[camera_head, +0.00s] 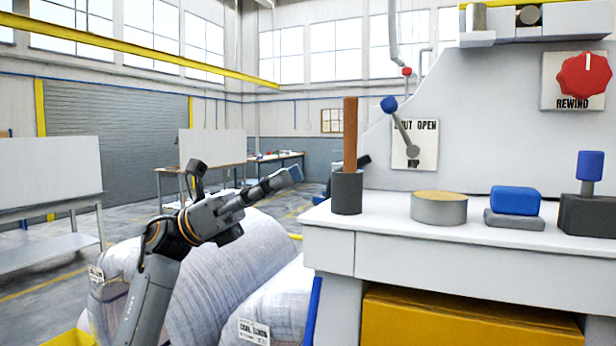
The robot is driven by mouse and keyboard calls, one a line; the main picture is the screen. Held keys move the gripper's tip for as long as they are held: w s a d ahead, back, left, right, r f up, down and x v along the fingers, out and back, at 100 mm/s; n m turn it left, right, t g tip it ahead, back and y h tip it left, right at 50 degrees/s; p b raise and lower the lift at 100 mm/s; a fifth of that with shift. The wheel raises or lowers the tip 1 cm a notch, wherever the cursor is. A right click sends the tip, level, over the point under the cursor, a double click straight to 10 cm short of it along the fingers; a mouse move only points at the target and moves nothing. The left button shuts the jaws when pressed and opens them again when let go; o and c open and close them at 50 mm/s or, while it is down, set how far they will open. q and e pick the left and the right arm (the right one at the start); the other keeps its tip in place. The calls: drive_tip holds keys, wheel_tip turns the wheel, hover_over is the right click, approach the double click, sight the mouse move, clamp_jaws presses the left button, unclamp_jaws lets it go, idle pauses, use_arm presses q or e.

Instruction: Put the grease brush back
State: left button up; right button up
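The grease brush (350,133) has a brown handle. It stands upright in a dark grey cylindrical holder (347,193) at the left end of the white bench top. Its bristles are hidden inside the holder. My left gripper (290,176) is left of the holder and apart from it, pointing right past the bench's left edge. Its fingers show from the side, so I cannot tell whether they are open or shut. Nothing clearly shows in them. My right gripper is not in view.
The white bench (334,218) also bears a round grey tin (438,211) with a tan top, a blue block (515,200) on a grey base, and a blue-knobbed lever (590,166). A lever (401,127) stands on the panel behind. Wrapped coils (235,270) lie below my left arm.

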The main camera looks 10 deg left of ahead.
use_arm(q)
drive_tip(key=shift+w+a+f, duration=0.1)
drive_tip(key=shift+a+f, duration=0.15)
drive_tip(key=shift+a, duration=0.2)
